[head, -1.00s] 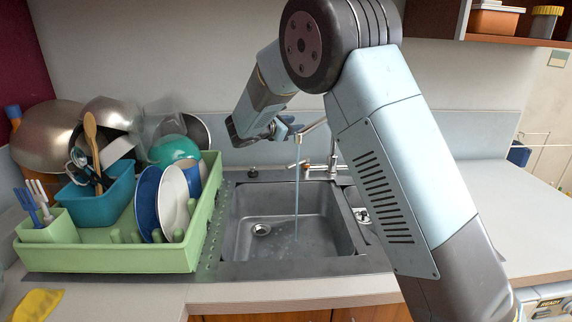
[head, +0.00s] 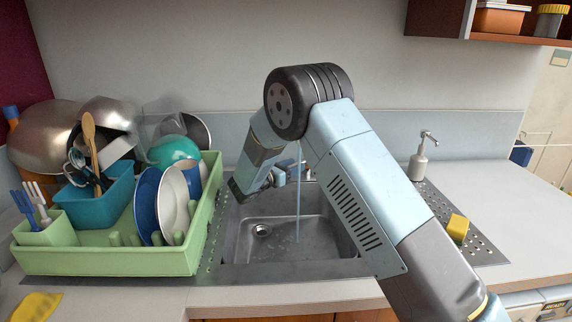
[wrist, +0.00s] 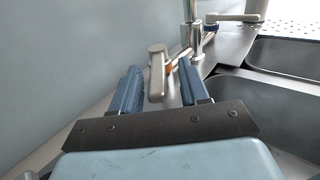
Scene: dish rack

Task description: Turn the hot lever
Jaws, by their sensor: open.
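The hot lever (wrist: 156,62) is a pale metal handle with an orange-red mark near its base. In the wrist view it lies between the two blue fingers of my gripper (wrist: 159,70), which are open with gaps visible on both sides. In the head view my gripper (head: 288,174) is low behind the sink, and my arm hides most of the tap and its levers. A thin stream of water (head: 298,215) runs down into the sink (head: 275,248). The tap body (wrist: 194,40) stands just beyond the hot lever.
The other lever (wrist: 236,17), with a blue mark, points right. A green dish rack (head: 110,262) with plates and bowls stands left. A soap dispenser (head: 419,163) and yellow sponge (head: 458,227) are right of the sink. The wall is close behind my gripper.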

